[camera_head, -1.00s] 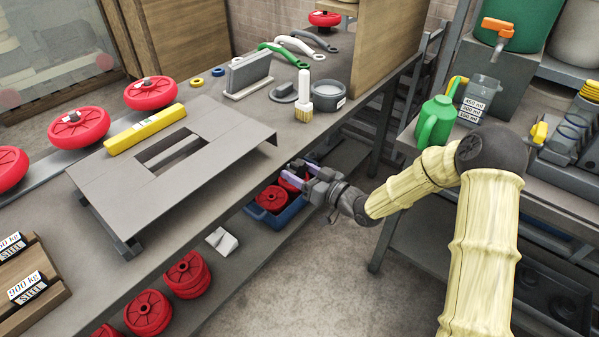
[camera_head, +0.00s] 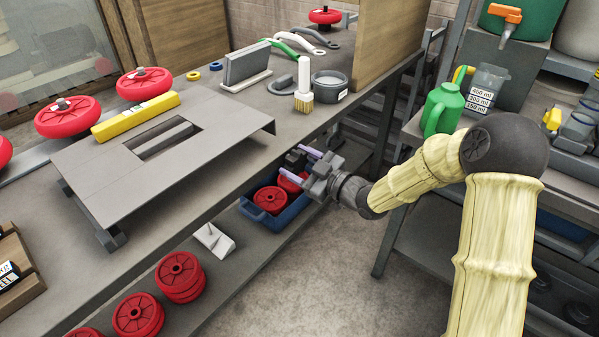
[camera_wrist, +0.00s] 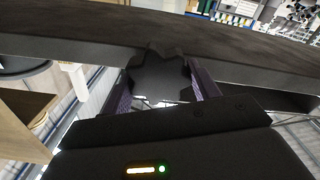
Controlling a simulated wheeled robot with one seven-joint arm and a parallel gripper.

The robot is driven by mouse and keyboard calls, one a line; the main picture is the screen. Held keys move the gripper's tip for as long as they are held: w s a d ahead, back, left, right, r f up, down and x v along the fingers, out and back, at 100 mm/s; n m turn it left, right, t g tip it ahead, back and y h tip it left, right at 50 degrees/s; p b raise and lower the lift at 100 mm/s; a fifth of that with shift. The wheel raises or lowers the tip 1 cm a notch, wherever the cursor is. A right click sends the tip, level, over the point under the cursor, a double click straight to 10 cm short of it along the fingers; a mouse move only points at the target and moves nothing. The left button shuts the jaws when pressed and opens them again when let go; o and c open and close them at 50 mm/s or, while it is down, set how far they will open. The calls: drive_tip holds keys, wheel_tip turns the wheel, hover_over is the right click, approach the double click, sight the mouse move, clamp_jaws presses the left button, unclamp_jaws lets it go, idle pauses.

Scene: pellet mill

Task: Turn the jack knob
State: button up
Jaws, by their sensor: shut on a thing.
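The jack knob (camera_wrist: 158,77) is a dark, star-shaped knob just below the edge of a dark slab in the wrist view. It sits between the two purple fingers of my gripper (camera_wrist: 160,88), which is shut on it. In the head view my gripper (camera_head: 303,166) reaches in at the front edge of the workbench, above a blue crate. A small black part (camera_head: 295,158), which looks like the knob, shows between its fingertips. The rest of the jack is hidden under the bench.
The workbench (camera_head: 200,190) carries a grey slotted plate (camera_head: 100,185), a yellow bar (camera_head: 135,117) and red wheels. Below, the blue crate (camera_head: 285,222) holds red wheels close under my gripper.

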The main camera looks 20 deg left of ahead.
drive_tip(key=n+b, duration=0.1)
drive_tip(key=f+n+b, duration=0.1)
drive_tip(key=shift+s+n+b, duration=0.1)
drive_tip(key=shift+n+b, duration=0.2)
drive_tip(key=shift+b, duration=0.1)
drive_tip(key=shift+r+n+b, duration=0.25)
drive_tip(key=shift+n+b, duration=0.7)
drive_tip(key=shift+n, duration=0.05)
drive_tip(key=o, duration=1)
drive_tip(key=shift+r, duration=0.1)
drive_tip(key=shift+c, duration=0.2)
drive_tip(key=p+v, duration=0.2)
drive_tip(key=v, duration=1.5)
drive_tip(key=shift+d, duration=0.15)
